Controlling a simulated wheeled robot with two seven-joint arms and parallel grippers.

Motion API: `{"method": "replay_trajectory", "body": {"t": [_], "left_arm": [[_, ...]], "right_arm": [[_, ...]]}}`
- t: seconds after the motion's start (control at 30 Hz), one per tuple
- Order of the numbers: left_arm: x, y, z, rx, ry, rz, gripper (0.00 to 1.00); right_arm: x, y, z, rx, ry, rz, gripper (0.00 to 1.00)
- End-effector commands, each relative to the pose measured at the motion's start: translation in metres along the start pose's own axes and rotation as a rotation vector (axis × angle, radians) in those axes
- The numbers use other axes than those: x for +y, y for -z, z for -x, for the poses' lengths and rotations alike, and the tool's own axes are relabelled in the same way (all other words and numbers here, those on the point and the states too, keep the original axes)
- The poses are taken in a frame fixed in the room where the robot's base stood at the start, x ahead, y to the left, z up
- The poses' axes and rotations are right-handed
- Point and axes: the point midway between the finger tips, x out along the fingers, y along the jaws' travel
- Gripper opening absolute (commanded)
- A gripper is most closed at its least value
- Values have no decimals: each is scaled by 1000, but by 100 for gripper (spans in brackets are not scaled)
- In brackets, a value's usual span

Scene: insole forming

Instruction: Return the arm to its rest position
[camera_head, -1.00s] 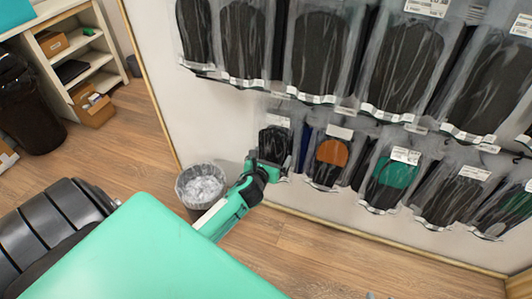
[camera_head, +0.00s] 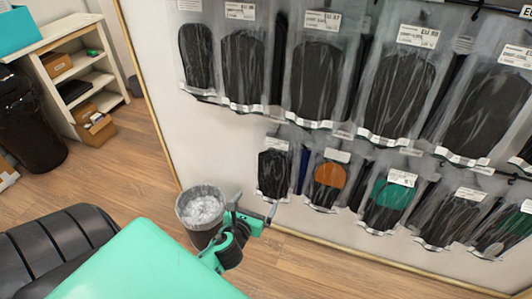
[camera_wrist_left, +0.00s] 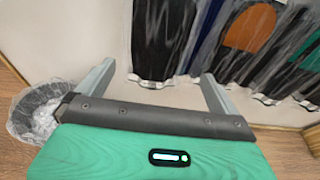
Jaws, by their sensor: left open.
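My left gripper (camera_head: 256,206) is in front of the white wall, below the lower row of bagged insoles and right of the waste bin. In the left wrist view my left gripper (camera_wrist_left: 158,76) shows its two grey fingers spread apart with nothing between them. A bagged black insole (camera_head: 273,172) hangs on the wall just above the gripper, and its lower end also shows beyond the fingers in the left wrist view (camera_wrist_left: 158,45). My right gripper is in neither view.
A waste bin (camera_head: 202,210) with a clear liner stands on the wooden floor. Several bagged insoles (camera_head: 400,95) hang in two rows. A white shelf (camera_head: 75,75) with boxes and a dark bin (camera_head: 30,125) stand at the left. Open floor (camera_head: 130,165) lies between.

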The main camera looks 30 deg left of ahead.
Motion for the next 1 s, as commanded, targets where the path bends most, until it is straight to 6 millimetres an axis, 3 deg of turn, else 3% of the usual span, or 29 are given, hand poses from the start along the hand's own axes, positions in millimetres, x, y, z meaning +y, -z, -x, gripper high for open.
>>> {"method": "replay_trajectory", "body": {"t": [0.27, 0.37, 0.47, 0.77, 1.0], "left_arm": [[-1, 0, 2, 3, 0, 17, 98], [-4, 1, 8, 20, -3, 123, 98], [-11, 4, 19, 60, -14, 345, 98], [-48, 17, 68, 260, -125, 1272, 98], [-86, 24, 116, 452, -327, 1968, 98]], "right_arm": [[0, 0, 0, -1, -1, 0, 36], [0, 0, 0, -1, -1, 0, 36], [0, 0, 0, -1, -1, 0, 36], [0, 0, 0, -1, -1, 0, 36], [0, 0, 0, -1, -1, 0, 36]]}}
